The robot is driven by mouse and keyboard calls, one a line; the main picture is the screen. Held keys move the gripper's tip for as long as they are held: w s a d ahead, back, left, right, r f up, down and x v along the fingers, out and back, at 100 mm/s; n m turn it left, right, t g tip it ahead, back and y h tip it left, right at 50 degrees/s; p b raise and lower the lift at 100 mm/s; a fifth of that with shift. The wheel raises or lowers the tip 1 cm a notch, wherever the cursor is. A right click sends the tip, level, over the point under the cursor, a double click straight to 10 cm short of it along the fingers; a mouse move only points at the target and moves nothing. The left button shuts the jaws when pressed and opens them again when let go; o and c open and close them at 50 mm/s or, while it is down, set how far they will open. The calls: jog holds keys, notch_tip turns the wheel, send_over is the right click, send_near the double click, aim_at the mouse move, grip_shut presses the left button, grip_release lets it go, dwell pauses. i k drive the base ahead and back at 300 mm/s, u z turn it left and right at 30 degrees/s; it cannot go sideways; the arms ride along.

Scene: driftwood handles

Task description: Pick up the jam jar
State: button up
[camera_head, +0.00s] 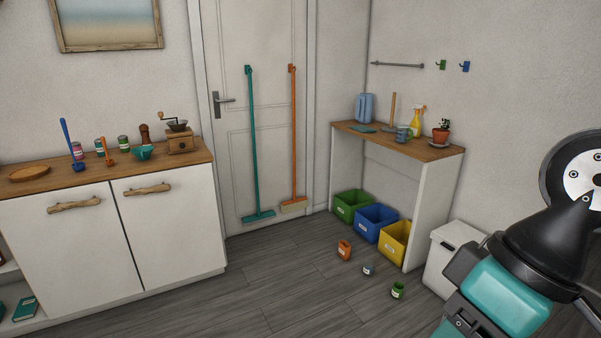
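I cannot tell for sure which item is the jam jar. A small red-pink jar with a pale label (77,150) stands at the back of the wooden counter at left, behind the blue ladle. Two green-toned labelled jars stand to its right, one (99,147) behind the orange utensil and one (124,143) clear of it. On the floor are an orange labelled container (344,250), a small grey-blue one (368,269) and a green one (398,290). My arm shows at lower right, far from the counter; its fingertips are not visible.
The counter (190,160) also holds a wooden plate (29,174), teal bowl (143,153) and grinder (180,141). Two brooms lean by the door. Green, blue and yellow bins (376,223) stand under a side table (440,153). Floor before the cabinet is clear.

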aim_at(368, 264)
jog(key=u, duration=0.5)
jog(key=i, duration=1.75)
jog(key=z, duration=0.2)
jog(key=i, duration=2.1)
jog(key=z, duration=0.7)
